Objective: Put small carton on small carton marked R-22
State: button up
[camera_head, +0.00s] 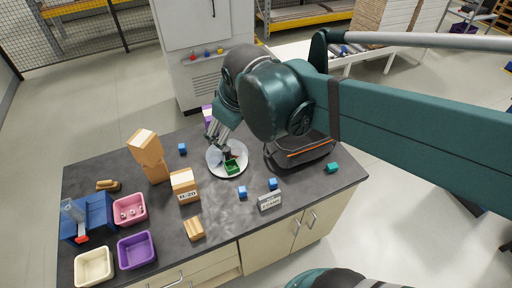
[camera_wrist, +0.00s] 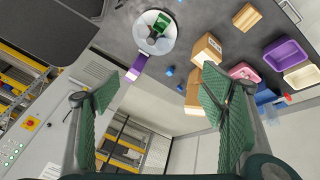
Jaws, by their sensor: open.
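A small carton (camera_head: 184,187) with a black-on-white label stands near the middle of the table; the label looks like R-20 or R-22, too small to tell. To its left, one brown carton (camera_head: 146,147) sits turned on top of another carton (camera_head: 157,173). In the wrist view the labelled carton's likely match (camera_wrist: 207,48) and the stacked cartons (camera_wrist: 194,92) show beyond the right finger. My gripper (camera_wrist: 150,96) is open and empty. In the head view my gripper (camera_head: 217,137) is over the back of the table, near the white round plate, apart from the cartons.
The white plate (camera_head: 214,164) holds a green tray (camera_head: 232,168). A striped wooden block (camera_head: 194,229), blue cubes (camera_head: 242,192), and a sign (camera_head: 270,201) are in front. Pink (camera_head: 130,209), purple (camera_head: 136,250) and cream bins (camera_head: 93,267) stand left. A dark bag (camera_head: 301,153) is right.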

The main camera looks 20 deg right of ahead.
jog(key=s+d+f+m+t, duration=0.1)
jog(key=s+d+f+m, duration=0.1)
jog(key=s+m, duration=0.4)
jog(key=shift+s+d+f, duration=0.4)
jog(key=shift+s+d, duration=0.5)
jog(key=shift+s, duration=0.6)
